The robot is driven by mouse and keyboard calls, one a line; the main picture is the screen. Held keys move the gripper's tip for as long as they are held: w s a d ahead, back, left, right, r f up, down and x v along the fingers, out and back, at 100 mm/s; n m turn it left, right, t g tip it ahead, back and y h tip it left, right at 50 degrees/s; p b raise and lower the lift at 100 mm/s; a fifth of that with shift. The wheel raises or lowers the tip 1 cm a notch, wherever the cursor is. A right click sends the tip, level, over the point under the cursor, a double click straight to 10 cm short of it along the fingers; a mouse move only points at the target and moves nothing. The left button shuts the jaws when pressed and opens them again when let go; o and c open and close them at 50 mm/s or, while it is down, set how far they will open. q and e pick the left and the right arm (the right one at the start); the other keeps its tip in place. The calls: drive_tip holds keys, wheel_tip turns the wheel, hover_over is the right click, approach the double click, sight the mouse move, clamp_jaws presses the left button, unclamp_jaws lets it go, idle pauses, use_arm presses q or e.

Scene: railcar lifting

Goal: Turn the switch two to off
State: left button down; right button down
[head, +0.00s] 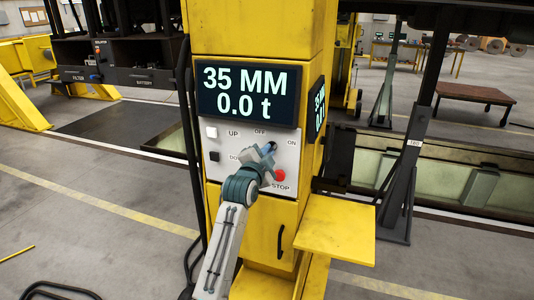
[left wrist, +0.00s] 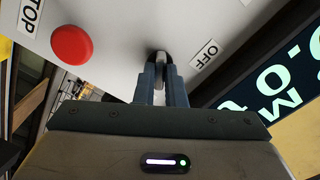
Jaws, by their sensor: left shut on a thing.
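The yellow lifting column (head: 262,30) carries a light grey control panel (head: 225,165) with a rotary switch between OFF and ON labels. My left gripper (head: 268,149) reaches up to this switch and hides most of it in the head view. In the left wrist view my left gripper (left wrist: 163,82) has its two fingers shut on the switch knob (left wrist: 162,58). The OFF label (left wrist: 204,55) is just right of the knob there. Which way the knob points is hard to tell. My right gripper is not in view.
The red stop button (head: 280,175) is close below the gripper; it also shows in the left wrist view (left wrist: 71,45). UP and another button sit at the panel's left. The display (head: 246,93) above reads 35 MM, 0.0 t. A yellow shelf (head: 336,228) juts out at lower right.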

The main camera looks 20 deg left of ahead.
use_arm(q)
drive_tip(key=shift+f+n+p, duration=0.1)
drive_tip(key=shift+n+p, duration=1.75)
drive_tip(key=shift+n, duration=3.95)
drive_tip(key=c, duration=1.5)
unclamp_jaws()
